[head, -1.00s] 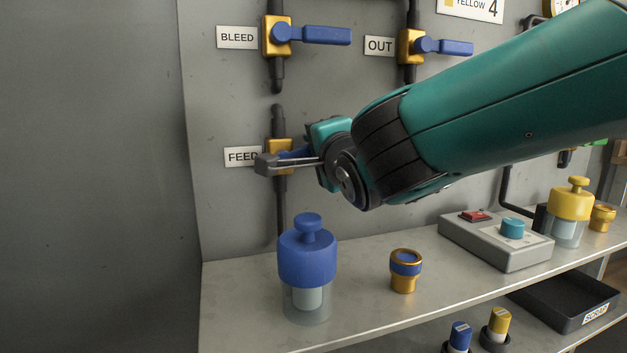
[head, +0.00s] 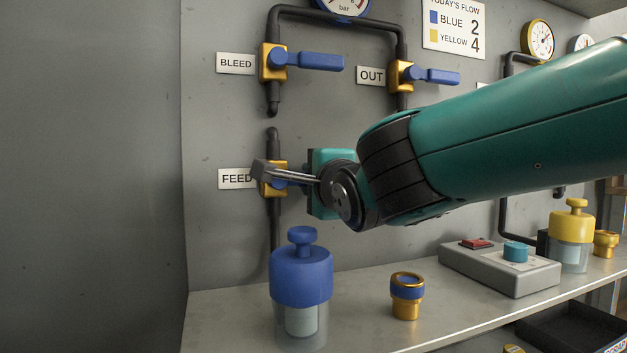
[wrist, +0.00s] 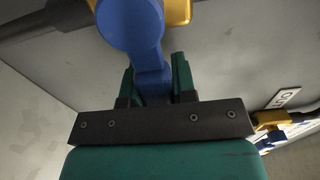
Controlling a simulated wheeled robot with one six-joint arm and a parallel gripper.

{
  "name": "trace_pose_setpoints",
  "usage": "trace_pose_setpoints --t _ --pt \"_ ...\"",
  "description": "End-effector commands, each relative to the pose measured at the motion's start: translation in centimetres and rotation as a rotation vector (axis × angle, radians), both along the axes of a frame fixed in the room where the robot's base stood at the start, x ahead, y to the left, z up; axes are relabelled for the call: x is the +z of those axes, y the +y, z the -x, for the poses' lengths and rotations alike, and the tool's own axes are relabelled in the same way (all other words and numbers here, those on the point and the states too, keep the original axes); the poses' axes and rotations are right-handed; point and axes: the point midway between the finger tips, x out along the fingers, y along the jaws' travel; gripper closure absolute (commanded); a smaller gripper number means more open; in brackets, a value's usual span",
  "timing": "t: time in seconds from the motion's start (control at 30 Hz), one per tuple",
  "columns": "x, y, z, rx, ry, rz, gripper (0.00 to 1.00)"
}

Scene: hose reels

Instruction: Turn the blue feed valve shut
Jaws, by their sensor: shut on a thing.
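The blue feed valve has a brass body (head: 268,188) on a dark vertical pipe beside the FEED label (head: 236,178). Its blue handle (wrist: 152,82) shows in the wrist view, between the two fingers of my gripper (wrist: 155,80). In the head view my gripper (head: 286,174) reaches across the front of the valve from the right and is shut on the handle. The grey fingers slant, with their tips up and to the left. They hide most of the handle and part of the brass body there, so its exact angle is hard to tell.
Above are the BLEED valve (head: 306,61) and OUT valve (head: 432,75), both with blue handles pointing right. Below on the shelf stand a blue-topped container (head: 301,275), a brass-and-blue cap (head: 407,296) and a grey control box (head: 495,268).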

Motion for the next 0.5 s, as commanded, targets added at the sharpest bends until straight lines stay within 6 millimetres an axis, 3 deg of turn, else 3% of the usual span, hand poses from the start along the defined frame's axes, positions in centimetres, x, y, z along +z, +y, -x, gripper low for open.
trace_pose_setpoints --t 0.03,0.13,0.5 --pt "-0.11 -0.02 -0.02 -0.001 0.004 -0.002 0.72" --pt "-0.10 -0.02 -0.02 -0.001 0.003 -0.002 0.49" --pt "-0.03 -0.07 0.48 0.001 0.001 -0.001 0.49"
